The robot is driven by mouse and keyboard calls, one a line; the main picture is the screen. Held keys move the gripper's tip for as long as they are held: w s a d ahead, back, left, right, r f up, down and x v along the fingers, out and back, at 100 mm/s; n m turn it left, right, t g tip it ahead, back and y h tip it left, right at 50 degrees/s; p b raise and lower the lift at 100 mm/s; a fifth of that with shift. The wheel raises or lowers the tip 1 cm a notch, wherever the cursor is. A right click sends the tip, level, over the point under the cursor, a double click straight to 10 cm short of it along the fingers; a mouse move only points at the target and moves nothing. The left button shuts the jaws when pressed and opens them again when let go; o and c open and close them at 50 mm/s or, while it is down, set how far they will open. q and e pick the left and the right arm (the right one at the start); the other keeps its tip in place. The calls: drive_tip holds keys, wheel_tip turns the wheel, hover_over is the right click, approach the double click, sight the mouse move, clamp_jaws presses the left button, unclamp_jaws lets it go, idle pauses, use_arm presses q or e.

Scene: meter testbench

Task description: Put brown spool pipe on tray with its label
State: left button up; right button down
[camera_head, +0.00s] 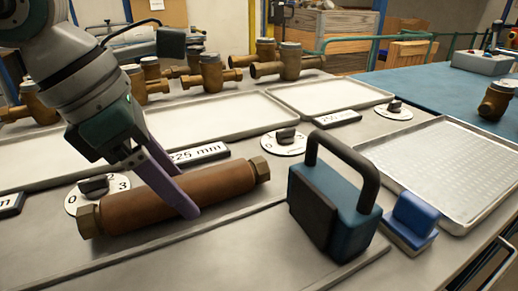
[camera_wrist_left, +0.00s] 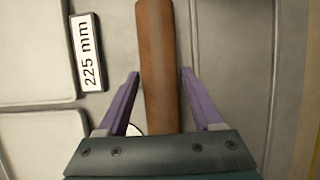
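The brown spool pipe (camera_head: 215,186), with hex ends of brass colour, lies on the grey bench top in front of the trays. My left gripper (camera_head: 178,188) reaches down over its middle. In the left wrist view the pipe (camera_wrist_left: 161,70) runs between the two purple fingers (camera_wrist_left: 160,88), with a gap on each side, so the gripper is open. A label reading 225 mm (camera_head: 196,153) lies just behind the pipe; it also shows in the left wrist view (camera_wrist_left: 88,52). Another label (camera_head: 337,118), seemingly 250 mm, lies by the back right tray. My right gripper is out of view.
Pale empty trays (camera_head: 225,116) (camera_head: 330,95) line the bench, with several brass meters (camera_head: 211,74) behind. Dial plates (camera_head: 285,142) sit between. A blue block with a black handle (camera_head: 335,205) and a small blue block (camera_head: 411,222) stand right of the pipe, near a mesh-bottomed tray (camera_head: 455,165).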

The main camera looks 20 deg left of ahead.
use_arm(q)
clamp_jaws()
idle(0.3)
drive_tip(key=shift+r, duration=0.1)
